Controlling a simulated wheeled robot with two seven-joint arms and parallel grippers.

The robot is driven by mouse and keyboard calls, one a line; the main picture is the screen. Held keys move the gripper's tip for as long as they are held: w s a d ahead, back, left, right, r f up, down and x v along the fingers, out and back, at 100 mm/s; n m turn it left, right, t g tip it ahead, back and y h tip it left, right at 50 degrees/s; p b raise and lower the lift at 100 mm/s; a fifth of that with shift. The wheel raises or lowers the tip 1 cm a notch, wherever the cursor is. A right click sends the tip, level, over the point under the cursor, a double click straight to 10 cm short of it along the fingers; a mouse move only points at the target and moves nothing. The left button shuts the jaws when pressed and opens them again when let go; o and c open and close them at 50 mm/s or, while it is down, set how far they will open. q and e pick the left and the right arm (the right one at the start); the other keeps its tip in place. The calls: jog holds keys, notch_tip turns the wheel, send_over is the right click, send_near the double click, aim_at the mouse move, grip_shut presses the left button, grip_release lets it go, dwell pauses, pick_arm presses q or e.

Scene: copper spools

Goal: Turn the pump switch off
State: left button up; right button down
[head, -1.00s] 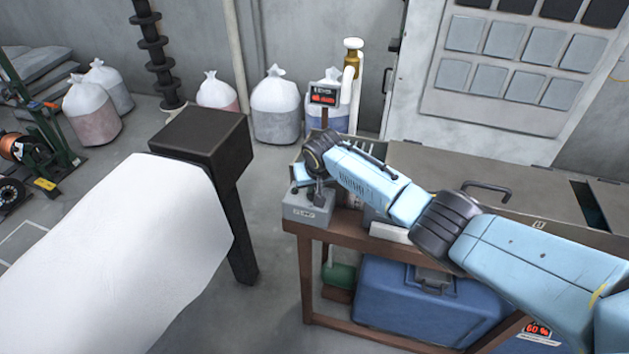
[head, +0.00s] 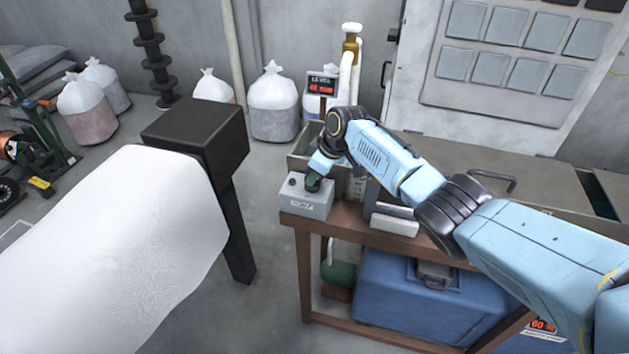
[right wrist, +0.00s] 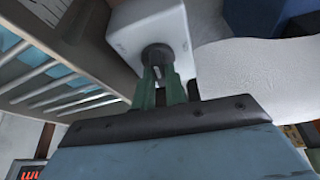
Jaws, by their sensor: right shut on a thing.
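The pump switch is a grey box (head: 306,205) with a label on its front, at the left front corner of the brown bench. A dark round knob (right wrist: 157,56) sits on the box, which also shows in the right wrist view (right wrist: 128,32). My right gripper (head: 313,184) reaches down onto the top of the box. In the right wrist view its green fingers (right wrist: 160,76) are shut on the knob. The knob's setting is hard to read because the fingers cover part of it. My left gripper is not in view.
A level display (head: 322,85) stands behind the box, near a brass-and-white pipe (head: 350,48). A blue tank (head: 400,300) sits under the bench (head: 340,232). A large white form (head: 110,250) and a black block (head: 198,135) fill the left. Tied sacks (head: 273,105) line the wall.

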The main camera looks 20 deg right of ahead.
jog(key=shift+f+n+g+b, duration=0.1)
jog(key=shift+n+g+b, duration=0.2)
jog(key=shift+n+b, duration=0.45)
jog(key=c, duration=1.4)
grip_release()
jog(key=shift+c, duration=0.2)
jog(key=v, duration=1.3)
jog(key=shift+d+p, duration=0.3)
jog(key=shift+p, duration=0.1)
